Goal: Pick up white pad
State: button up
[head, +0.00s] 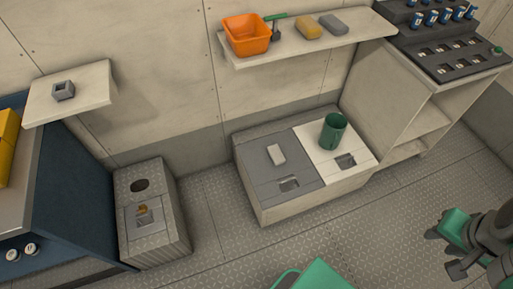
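A small whitish pad (277,154) lies on the grey left half of the low box's top, behind a square recess. Its whole top shows and nothing touches it from above. My gripper (447,251) is at the lower right edge of the head view, well apart from the pad, to its right and nearer to me. Its dark finger parts show beside a green part, but the picture does not make clear whether they are open or shut. No pad is at the gripper.
The low box (290,204) has a white right half with a green cup (333,132). A wall shelf (350,38) above holds an orange bin (246,35), a yellowish sponge (308,27) and a grey block (333,24). A grey bin (160,225) stands left. The floor between is clear.

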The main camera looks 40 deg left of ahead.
aim_at(276, 154)
jog(key=u, duration=1.1)
jog(key=i, duration=1.05)
jog(key=u, duration=1.1)
